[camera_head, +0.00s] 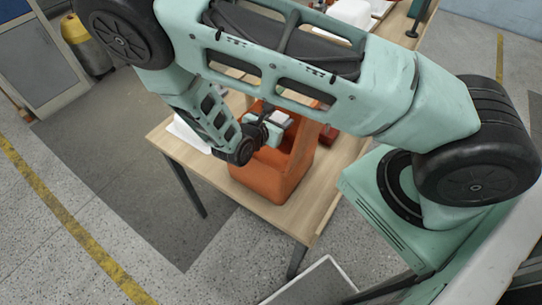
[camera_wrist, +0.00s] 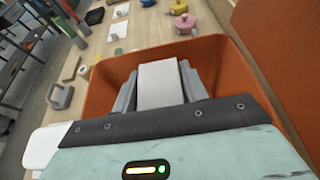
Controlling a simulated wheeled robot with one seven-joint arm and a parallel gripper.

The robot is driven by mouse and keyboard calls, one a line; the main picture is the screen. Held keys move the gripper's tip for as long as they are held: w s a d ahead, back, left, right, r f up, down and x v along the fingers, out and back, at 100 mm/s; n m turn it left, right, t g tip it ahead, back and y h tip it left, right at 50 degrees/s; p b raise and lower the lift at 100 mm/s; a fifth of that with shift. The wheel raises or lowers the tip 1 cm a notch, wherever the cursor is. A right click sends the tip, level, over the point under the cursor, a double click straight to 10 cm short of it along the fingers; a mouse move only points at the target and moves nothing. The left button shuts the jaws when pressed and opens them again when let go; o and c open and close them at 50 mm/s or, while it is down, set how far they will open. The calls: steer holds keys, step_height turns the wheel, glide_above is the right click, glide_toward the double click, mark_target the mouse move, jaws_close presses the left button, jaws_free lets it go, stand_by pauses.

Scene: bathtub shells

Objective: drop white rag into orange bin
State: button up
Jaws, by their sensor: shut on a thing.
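The orange bin (camera_head: 262,184) stands on the wooden table near its front edge. In the wrist view, the bin's wall (camera_wrist: 102,82) spreads around and beyond my fingers. My gripper (camera_head: 272,128) is over the bin's open top, with the arm reaching across from the right. It is shut on the white rag (camera_wrist: 160,85), which looks like a pale flat-faced block between the two grey fingers. A pale patch of the rag (camera_head: 282,118) also shows in the head view. How far the rag sits below the rim is unclear, and the bin's floor is hidden.
The wooden table (camera_head: 317,211) runs away from me. A white item (camera_head: 187,132) lies left of the bin, a red one (camera_head: 328,137) right.

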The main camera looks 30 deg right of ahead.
steer(key=o, duration=1.1)
steer(key=shift+c, duration=0.2)
steer(key=b+v, duration=0.5)
steer(key=v, duration=1.2)
steer(key=shift+s+a+b, duration=0.2)
steer(key=shift+b, duration=0.1)
